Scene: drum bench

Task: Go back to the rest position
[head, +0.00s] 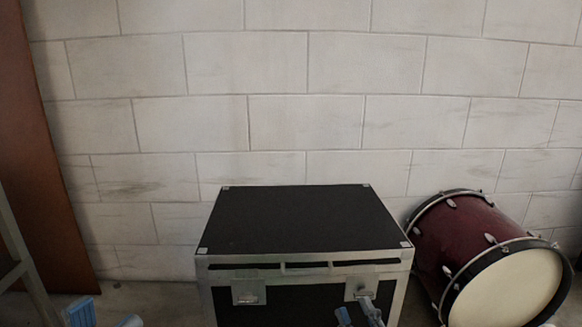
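My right gripper (358,314) shows at the bottom edge, in front of the case's right latch in the picture. Its two blue-grey fingertips stand apart with nothing visible between them. My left gripper (106,316) shows at the bottom left, left of the case. Its two blue fingertips are apart with a clear gap and nothing between them. Only the tips of both grippers are in view; the rest is cut off by the lower edge.
A black flight case (300,222) with silver edges and latches stands closed in the middle, its top bare. A dark red bass drum (460,235) lies on its side at the right. A brown panel (40,180) stands at the left. A pale block wall (300,120) closes the back.

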